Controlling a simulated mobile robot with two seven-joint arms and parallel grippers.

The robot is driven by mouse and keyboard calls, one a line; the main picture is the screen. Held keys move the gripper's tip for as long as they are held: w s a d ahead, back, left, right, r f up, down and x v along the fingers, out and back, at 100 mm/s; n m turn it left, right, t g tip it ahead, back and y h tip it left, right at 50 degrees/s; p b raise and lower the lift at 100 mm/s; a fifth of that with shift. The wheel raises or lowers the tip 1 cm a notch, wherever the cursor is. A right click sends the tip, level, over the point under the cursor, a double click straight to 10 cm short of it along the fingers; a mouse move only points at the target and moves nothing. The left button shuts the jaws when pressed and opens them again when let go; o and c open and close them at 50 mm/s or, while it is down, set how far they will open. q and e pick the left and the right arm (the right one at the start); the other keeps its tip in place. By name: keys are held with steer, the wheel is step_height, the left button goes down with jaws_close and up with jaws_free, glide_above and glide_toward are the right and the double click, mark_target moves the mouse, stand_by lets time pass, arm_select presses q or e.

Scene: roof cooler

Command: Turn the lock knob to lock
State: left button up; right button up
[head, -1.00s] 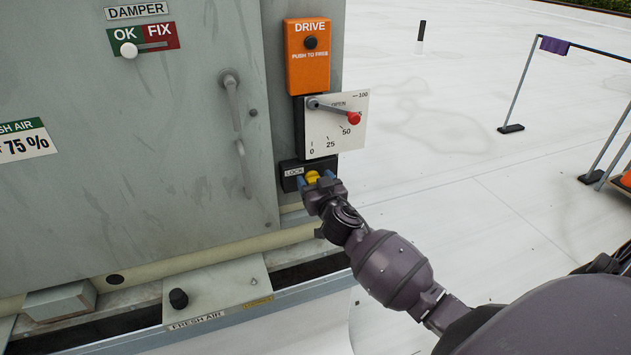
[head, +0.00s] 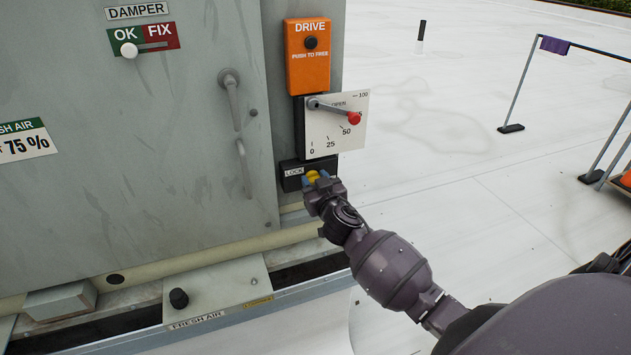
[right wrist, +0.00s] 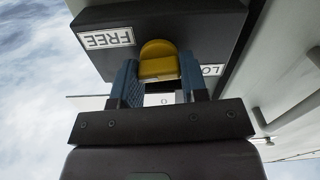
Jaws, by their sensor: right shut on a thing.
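The yellow lock knob (head: 312,176) sits on a small black box (head: 290,183) low on the cabinet's right edge. The box's LOCK label (head: 293,171) shows left of the knob in the head view. My right gripper (head: 316,178) is shut on the knob. In the right wrist view the blue fingers (right wrist: 160,82) stand on either side of the yellow knob (right wrist: 158,58). A FREE label (right wrist: 106,38) shows upside down there, and part of the LOCK label (right wrist: 212,70) shows at the other side. My left gripper is not in view.
Above the box is a white scale plate (head: 322,140) with a red-tipped lever (head: 353,119). An orange DRIVE box (head: 308,56) is above that. Cabinet handles (head: 233,100) stick out to the left. Open white roof lies to the right.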

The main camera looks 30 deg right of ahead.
steer(key=n, duration=0.4)
steer(key=shift+r, duration=0.1)
steer(key=n+p, duration=0.1)
steer(key=n, duration=0.3)
steer(key=shift+a, duration=0.15)
steer(key=n, duration=0.5)
steer(key=shift+p, duration=0.35)
steer(key=shift+f+n, duration=0.2)
steer(key=shift+n, duration=1.3)
steer(key=shift+a+n, duration=0.1)
steer(key=shift+n, duration=0.3)
steer(key=o, duration=0.9)
steer(key=shift+f, duration=0.1)
